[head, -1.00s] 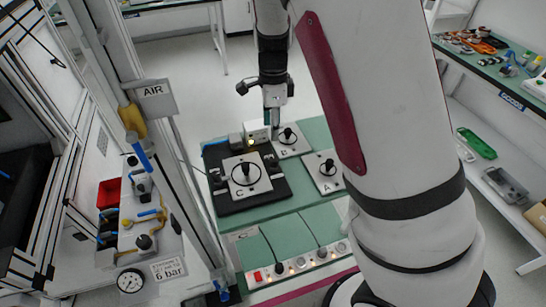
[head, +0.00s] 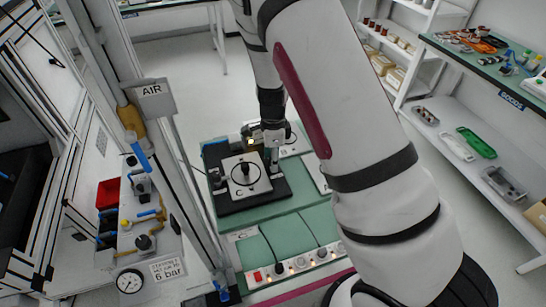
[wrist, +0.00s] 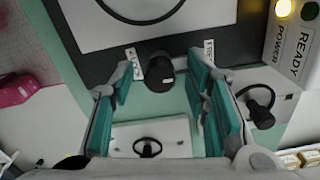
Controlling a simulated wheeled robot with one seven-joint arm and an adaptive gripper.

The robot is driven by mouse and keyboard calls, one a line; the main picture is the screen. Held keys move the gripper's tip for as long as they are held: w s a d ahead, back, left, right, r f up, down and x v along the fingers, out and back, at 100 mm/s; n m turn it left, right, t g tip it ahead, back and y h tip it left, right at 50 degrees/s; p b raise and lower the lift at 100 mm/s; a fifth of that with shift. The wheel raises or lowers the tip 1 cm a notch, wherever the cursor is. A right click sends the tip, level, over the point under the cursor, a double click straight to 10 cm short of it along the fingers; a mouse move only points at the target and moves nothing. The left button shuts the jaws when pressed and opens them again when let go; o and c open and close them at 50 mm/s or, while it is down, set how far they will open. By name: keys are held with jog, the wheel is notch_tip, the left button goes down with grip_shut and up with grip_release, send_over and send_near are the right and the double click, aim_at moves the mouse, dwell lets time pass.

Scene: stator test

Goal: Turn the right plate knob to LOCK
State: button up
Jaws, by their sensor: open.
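The right plate knob (wrist: 158,72) is black with a small white mark, at the edge of the black base plate (wrist: 85,35) in the wrist view. Small white labels flank it, one left (wrist: 133,63) and one right (wrist: 209,52); their lettering is too blurred to read surely. My gripper (wrist: 162,80) is open, its teal fingers on either side of the knob in the picture; I see no clear contact. In the head view my gripper (head: 274,165) is over the right side of the black base plate (head: 232,205) and hides the knob.
White plate C (head: 236,187) with a black handle sits on the base plate, left of my gripper. The left knob (head: 216,178) is beyond it. Plates with black handles (wrist: 148,148) (wrist: 258,106) lie nearby. The READY/POWER box (wrist: 292,50) stands close at right, with a lit yellow lamp.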

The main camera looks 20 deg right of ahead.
grip_shut()
